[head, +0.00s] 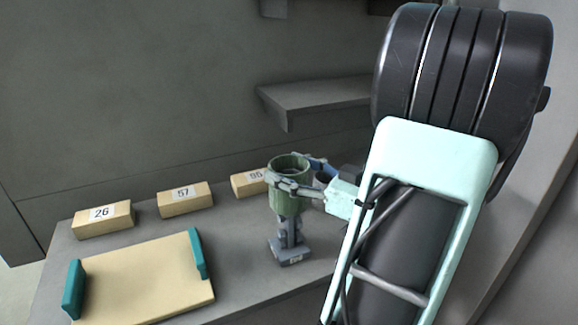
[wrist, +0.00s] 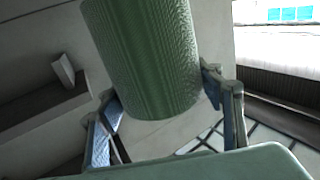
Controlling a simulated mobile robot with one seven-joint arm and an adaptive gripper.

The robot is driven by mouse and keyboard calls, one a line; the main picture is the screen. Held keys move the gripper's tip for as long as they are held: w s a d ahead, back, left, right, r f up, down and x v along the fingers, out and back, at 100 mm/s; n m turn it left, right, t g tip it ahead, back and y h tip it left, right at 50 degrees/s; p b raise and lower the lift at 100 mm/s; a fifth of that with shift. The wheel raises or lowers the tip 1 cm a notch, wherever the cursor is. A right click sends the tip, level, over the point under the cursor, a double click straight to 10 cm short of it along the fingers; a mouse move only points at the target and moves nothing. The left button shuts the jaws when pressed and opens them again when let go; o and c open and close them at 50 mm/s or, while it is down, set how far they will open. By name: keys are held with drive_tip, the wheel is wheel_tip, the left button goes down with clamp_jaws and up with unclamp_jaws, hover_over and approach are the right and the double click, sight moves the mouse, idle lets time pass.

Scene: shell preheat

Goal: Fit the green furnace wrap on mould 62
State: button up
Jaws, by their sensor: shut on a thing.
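The green furnace wrap (head: 289,199) is an upright open-topped sleeve in the head view. My gripper (head: 296,175) is shut on it, with one finger across its near side and the other behind it. The wrap's textured green side fills the upper middle of the wrist view (wrist: 150,60), between the blue-grey fingers. A blue-grey stand with a square foot (head: 291,254) is directly below the wrap in the head view. A small label on its foot is too small to read. I cannot tell whether the wrap is around the mould or above it.
Wooden blocks marked 26 (head: 103,220), 57 (head: 185,199) and 95 (head: 248,183) stand along the back of the bench (head: 240,240). A tan tray with teal ends (head: 150,278) lies at the front left. A grey shelf (head: 310,96) juts from the wall above.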

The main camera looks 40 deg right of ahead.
sight(298, 220)
drive_tip(key=shift+f+b, duration=4.45)
drive_tip(key=shift+f, duration=2.15)
drive_tip(key=o, duration=1.2)
drive_tip(key=v, duration=1.2)
